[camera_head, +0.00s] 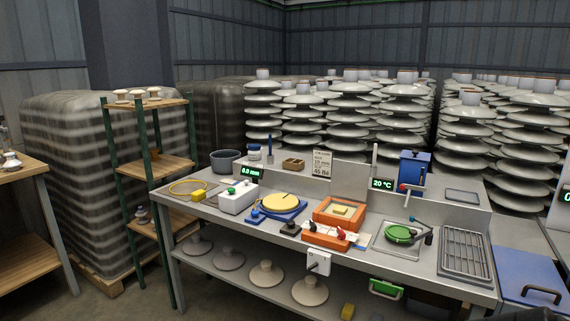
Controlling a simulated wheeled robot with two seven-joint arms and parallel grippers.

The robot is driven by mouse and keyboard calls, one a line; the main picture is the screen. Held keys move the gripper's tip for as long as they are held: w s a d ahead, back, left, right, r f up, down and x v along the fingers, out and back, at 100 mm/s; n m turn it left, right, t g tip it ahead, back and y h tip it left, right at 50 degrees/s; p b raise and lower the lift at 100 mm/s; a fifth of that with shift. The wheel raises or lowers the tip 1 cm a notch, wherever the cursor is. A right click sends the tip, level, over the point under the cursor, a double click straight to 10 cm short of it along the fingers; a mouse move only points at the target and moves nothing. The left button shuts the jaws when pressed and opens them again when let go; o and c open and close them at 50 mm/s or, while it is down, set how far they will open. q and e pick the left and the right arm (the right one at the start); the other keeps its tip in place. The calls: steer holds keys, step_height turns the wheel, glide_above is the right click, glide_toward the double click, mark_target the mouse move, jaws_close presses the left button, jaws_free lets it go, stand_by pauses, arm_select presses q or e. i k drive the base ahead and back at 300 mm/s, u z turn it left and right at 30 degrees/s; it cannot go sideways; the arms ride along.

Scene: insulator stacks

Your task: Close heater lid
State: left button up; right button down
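No part labelled as a heater shows, so I cannot tell for certain which thing it is. A flat blue panel (528,268) with a black bar handle (540,293) is at the right edge, partly cut off by the frame. It looks like a lid, but I cannot tell whether it is shut. A blue box (412,168) stands at the back of the grey workbench, near a display reading 20 °C (382,184). Neither of my grippers can be made out in the head view.
The workbench (205,206) carries a yellow disc (282,202), an orange tray (325,222), a green round piece (399,234) and a slatted grate (465,255). A wooden shelf rack (160,165) stands at left. Insulator stacks (405,106) fill the back.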

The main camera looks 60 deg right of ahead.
mark_target(350, 179)
steer(key=u, duration=0.15)
steer(key=i, duration=0.85)
steer(key=z, duration=1.2)
steer(key=i, duration=1.05)
steer(key=z, duration=1.2)
